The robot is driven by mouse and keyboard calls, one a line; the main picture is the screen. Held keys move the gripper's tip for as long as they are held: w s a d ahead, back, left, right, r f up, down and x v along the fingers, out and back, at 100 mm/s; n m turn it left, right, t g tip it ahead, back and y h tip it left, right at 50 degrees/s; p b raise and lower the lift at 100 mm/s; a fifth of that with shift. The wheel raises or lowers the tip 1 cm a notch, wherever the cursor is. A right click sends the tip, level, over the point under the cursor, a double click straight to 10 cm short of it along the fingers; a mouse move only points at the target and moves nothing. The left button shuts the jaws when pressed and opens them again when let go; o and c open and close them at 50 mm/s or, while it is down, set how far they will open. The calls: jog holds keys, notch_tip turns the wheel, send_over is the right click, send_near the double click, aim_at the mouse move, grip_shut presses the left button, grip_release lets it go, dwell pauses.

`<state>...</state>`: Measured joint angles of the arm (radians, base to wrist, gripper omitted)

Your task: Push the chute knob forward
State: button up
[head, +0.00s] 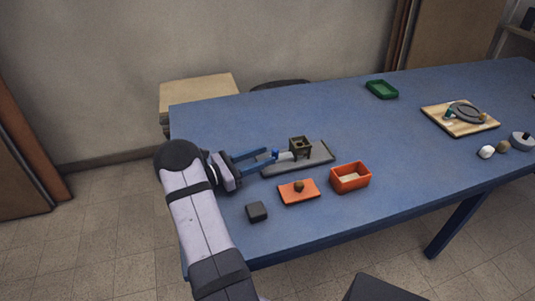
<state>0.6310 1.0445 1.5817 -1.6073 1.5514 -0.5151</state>
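The chute is a dark grey base plate (321,158) with an olive-brown hopper (300,147) on it, left of the table's middle. A small blue knob (275,154) stands at the chute's left end, beside a pale sloping piece (286,156). My gripper (269,157) has two blue fingers, spread apart and pointing right toward the chute. Its fingertips are close to the knob, and I cannot tell whether they touch it. Nothing is visibly held between the fingers.
On the blue table (215,123), an orange plate with a brown lump (299,187), an orange box (350,177) and a dark grey block (256,211) lie in front of the chute. A green tray (381,89) and wooden board (478,127) are farther right. The table's back left is clear.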

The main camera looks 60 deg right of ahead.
aim_at(274, 154)
jog(key=shift+x, duration=1.15)
jog(key=shift+c, duration=0.6)
grip_shut()
jog(key=shift+s+a+x, duration=0.1)
jog(key=shift+s+x, duration=0.05)
jog(key=shift+x, duration=0.8)
jog(key=shift+s+a+x, duration=0.1)
jog(key=shift+s+x, duration=0.1)
jog(key=shift+x, duration=0.8)
jog(key=shift+a, duration=0.1)
jog(key=shift+o, duration=0.6)
grip_release()
jog(key=shift+w+a, duration=0.1)
